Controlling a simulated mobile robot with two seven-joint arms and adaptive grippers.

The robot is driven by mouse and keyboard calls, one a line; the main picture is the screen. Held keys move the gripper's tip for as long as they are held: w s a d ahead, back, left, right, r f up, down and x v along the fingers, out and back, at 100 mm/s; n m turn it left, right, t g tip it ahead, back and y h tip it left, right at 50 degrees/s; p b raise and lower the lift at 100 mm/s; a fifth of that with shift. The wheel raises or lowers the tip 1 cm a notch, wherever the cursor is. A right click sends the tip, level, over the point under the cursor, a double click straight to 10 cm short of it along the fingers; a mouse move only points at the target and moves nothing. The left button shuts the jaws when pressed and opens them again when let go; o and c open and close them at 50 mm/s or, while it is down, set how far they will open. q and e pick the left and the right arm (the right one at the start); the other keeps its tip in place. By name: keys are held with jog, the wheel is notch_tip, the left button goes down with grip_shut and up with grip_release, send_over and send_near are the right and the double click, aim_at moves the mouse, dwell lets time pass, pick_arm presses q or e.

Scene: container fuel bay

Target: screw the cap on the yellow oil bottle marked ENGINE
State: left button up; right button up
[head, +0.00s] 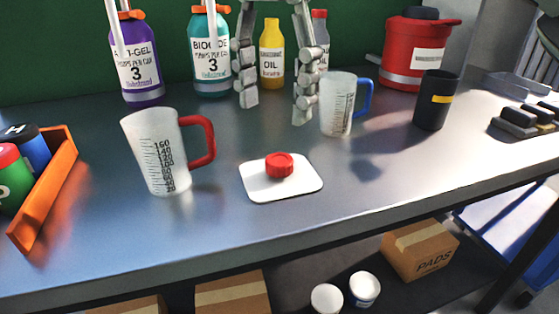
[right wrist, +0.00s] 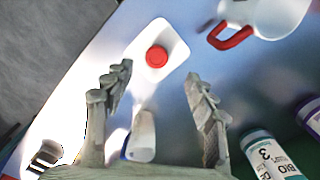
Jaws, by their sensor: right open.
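A yellow bottle (head: 271,62) with a white OIL label stands upright at the back of the bench; the smaller label line is unreadable. A red cap (head: 279,165) lies on a white mat (head: 258,188) at the front middle; it also shows in the right wrist view (right wrist: 157,57). My right gripper (head: 275,112) is open and empty above the bench, fingers pointing down, behind the mat. In the head view, its fingers frame the yellow bottle, which stands farther back. A grey bottle with a red top (head: 320,38) is partly hidden by a finger. My left gripper is out of view.
A red-handled jug (head: 155,150) stands left of the mat, a blue-handled jug (head: 338,105) just right of my right gripper. A black cup (head: 435,100), a red can (head: 415,55), purple (head: 137,60) and teal (head: 210,55) bottles, and an orange tray (head: 50,200) surround them.

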aim_at(281, 159)
jog(key=shift+f, duration=1.3)
jog(key=shift+f, duration=0.1)
jog(key=f, duration=0.5)
jog(key=shift+w+d, duration=0.1)
jog(key=shift+d, duration=0.3)
jog(key=c, duration=0.8)
